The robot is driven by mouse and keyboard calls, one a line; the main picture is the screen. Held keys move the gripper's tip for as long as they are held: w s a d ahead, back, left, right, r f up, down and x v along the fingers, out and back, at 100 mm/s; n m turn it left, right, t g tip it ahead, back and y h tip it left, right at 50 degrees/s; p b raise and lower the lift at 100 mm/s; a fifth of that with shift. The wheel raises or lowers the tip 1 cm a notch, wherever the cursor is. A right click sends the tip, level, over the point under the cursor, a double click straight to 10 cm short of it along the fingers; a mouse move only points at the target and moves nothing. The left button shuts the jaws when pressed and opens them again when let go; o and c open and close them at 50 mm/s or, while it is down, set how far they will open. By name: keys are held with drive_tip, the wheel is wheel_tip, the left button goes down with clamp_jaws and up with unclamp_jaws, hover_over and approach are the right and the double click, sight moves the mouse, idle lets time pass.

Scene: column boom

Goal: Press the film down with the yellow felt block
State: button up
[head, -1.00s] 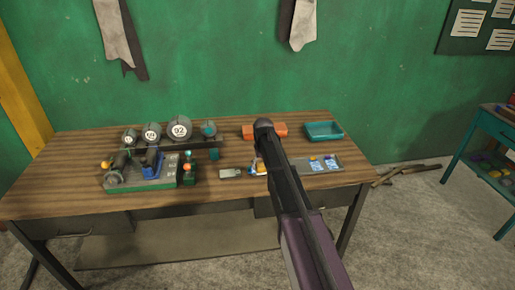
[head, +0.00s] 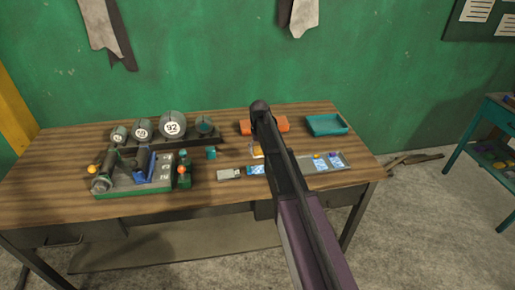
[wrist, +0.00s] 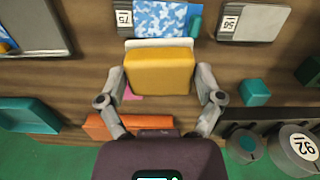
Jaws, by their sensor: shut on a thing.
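The yellow felt block (wrist: 158,72) is between the fingers of my gripper (wrist: 160,80), which is shut on it. A pale strip shows along the block's upper edge in the wrist view. The block also shows in the head view (head: 257,151), partly hidden behind my arm. The blue-and-white patterned film (wrist: 160,18) lies on a plate marked 75 (wrist: 124,18), just above the block in the wrist view. The film also shows left of my arm in the head view (head: 257,170). I cannot tell whether the block touches the table.
A grey plate marked 56 (wrist: 254,22) lies beside the film plate. A teal cube (wrist: 255,92), an orange box (wrist: 130,124) and a teal tray (wrist: 26,115) are nearby. A grey tray (head: 330,163) lies right of my arm. Numbered rolls (head: 172,125) stand at the back left.

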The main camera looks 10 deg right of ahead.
idle(0.3)
drive_tip(key=shift+s+d+f, duration=0.1)
drive_tip(key=shift+s+d, duration=0.1)
drive_tip(key=shift+s, duration=0.1)
